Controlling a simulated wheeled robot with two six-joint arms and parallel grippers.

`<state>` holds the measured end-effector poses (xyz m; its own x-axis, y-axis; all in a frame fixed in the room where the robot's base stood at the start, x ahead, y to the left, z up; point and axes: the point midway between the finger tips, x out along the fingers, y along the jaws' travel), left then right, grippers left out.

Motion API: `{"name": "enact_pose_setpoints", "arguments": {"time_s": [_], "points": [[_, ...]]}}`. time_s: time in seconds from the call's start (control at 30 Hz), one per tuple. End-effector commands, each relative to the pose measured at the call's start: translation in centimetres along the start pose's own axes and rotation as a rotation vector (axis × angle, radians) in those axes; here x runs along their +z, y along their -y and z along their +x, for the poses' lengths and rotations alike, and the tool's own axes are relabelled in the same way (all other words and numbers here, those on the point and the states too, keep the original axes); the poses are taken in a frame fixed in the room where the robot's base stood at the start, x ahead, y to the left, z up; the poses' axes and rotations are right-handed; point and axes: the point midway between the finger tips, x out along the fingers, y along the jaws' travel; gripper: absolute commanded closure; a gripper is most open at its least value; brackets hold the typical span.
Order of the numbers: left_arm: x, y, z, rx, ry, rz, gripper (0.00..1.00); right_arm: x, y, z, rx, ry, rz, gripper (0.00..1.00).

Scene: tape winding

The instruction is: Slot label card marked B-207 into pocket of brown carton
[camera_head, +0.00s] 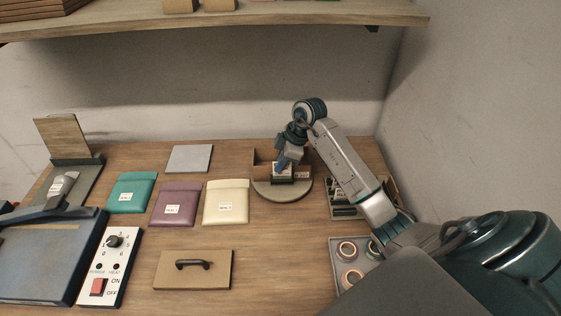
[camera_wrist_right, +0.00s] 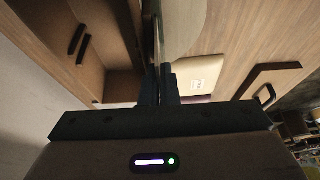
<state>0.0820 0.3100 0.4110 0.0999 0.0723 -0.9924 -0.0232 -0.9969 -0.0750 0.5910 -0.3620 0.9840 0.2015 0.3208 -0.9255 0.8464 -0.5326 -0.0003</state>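The brown carton (camera_head: 262,158) stands open on a round grey turntable (camera_head: 283,192) at the back, right of centre. Its brown wall fills the left of the right wrist view (camera_wrist_right: 95,35). My right gripper (camera_head: 281,163) is low at the carton's front, pointing down. In the wrist view its fingers (camera_wrist_right: 158,82) are closed on a thin edge-on piece (camera_wrist_right: 158,38), which looks like the label card. A small pale patch of the card (camera_head: 281,171) shows below the fingers. Its marking is not readable, and the pocket is not clearly visible. My left gripper is not in view.
Teal (camera_head: 130,190), purple (camera_head: 176,203) and cream (camera_head: 226,203) pouches lie left of the turntable. A grey plate (camera_head: 190,158) lies behind them. A handled wooden panel (camera_head: 192,281), switch box (camera_head: 110,262) and round-holed tray (camera_head: 340,241) sit nearer. A shelf (camera_head: 230,20) hangs above.

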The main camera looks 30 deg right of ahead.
Motion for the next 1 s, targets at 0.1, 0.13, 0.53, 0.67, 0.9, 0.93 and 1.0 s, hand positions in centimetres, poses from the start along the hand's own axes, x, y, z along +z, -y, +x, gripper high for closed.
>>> {"name": "enact_pose_setpoints", "arguments": {"time_s": [0.1,0.13,0.53,0.67,0.9,0.93,1.0], "points": [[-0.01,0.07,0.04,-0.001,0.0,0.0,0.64,0.04,0.0,0.1,0.0,0.0,0.0,1.0],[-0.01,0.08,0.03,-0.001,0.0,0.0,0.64,0.03,0.0,0.09,0.0,0.0,0.0,1.0],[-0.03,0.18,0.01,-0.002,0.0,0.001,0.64,0.02,0.01,0.07,0.0,0.0,0.0,1.0],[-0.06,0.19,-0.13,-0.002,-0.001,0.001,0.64,0.01,0.01,0.02,0.0,0.0,0.0,1.0],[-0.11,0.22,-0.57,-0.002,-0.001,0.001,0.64,0.01,0.01,-0.02,0.0,0.0,-0.001,1.0],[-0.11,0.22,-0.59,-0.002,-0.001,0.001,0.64,0.02,0.01,-0.01,0.0,0.0,-0.001,1.0],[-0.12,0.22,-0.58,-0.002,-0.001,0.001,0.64,0.04,0.01,0.03,0.0,0.0,-0.001,1.0]]}}
